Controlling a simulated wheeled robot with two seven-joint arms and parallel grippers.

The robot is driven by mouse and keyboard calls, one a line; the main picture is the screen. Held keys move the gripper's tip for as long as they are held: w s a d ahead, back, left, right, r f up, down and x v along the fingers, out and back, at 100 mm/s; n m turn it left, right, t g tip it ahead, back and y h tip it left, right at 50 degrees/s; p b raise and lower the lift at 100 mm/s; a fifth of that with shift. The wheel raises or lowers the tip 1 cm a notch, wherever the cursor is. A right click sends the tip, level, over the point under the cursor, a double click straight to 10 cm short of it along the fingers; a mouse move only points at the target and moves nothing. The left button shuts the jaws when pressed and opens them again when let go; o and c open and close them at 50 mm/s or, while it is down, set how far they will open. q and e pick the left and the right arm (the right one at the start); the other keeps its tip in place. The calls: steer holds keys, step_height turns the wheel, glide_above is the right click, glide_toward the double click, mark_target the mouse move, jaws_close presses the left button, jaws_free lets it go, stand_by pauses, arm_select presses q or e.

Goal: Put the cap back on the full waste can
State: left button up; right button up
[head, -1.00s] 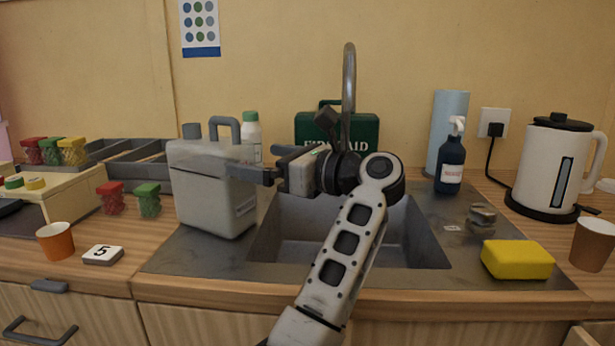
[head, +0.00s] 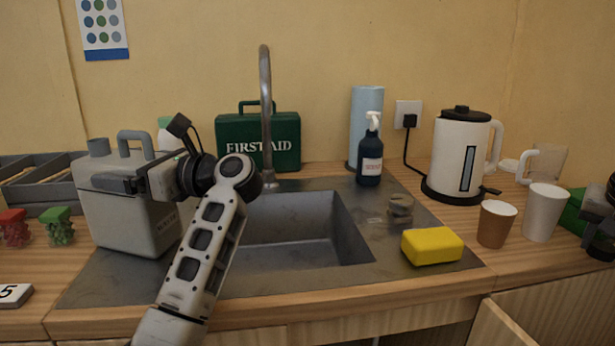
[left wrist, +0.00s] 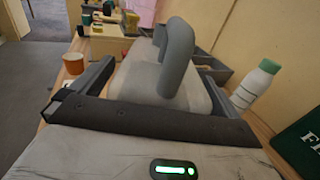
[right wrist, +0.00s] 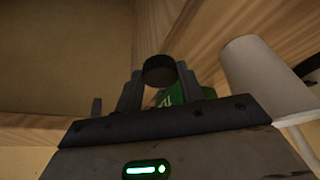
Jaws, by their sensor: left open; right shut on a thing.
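The waste can (head: 130,215) is a grey box-shaped can with a loop handle and a short grey neck (head: 98,147). It stands upright on the worktop at the left of the sink. I cannot tell whether the neck is open on top. My left gripper (head: 125,184) is open at the can's upper part. The left wrist view shows its fingers on either side of the can (left wrist: 150,80). My right gripper (right wrist: 157,85) is shut on a dark round cap (right wrist: 158,70). In the head view that gripper (head: 598,225) is partly cut off at the right edge.
A sink (head: 290,235) with a tall tap (head: 266,110) lies right of the can. A yellow sponge (head: 432,246), brown cup (head: 496,223), white cup (head: 543,212), kettle (head: 460,155) and soap bottle (head: 370,165) stand to the right. A green first aid case (head: 235,140) is behind.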

steer(key=shift+w+a+r, duration=0.1)
steer(key=shift+w, duration=0.05)
arm_select(q)
steer(key=shift+w+a, duration=0.1)
steer(key=shift+a, duration=0.35)
steer(key=c, duration=1.8)
steer(key=shift+r, duration=0.25)
steer(key=shift+c, duration=0.8)
steer(key=shift+r, duration=0.1)
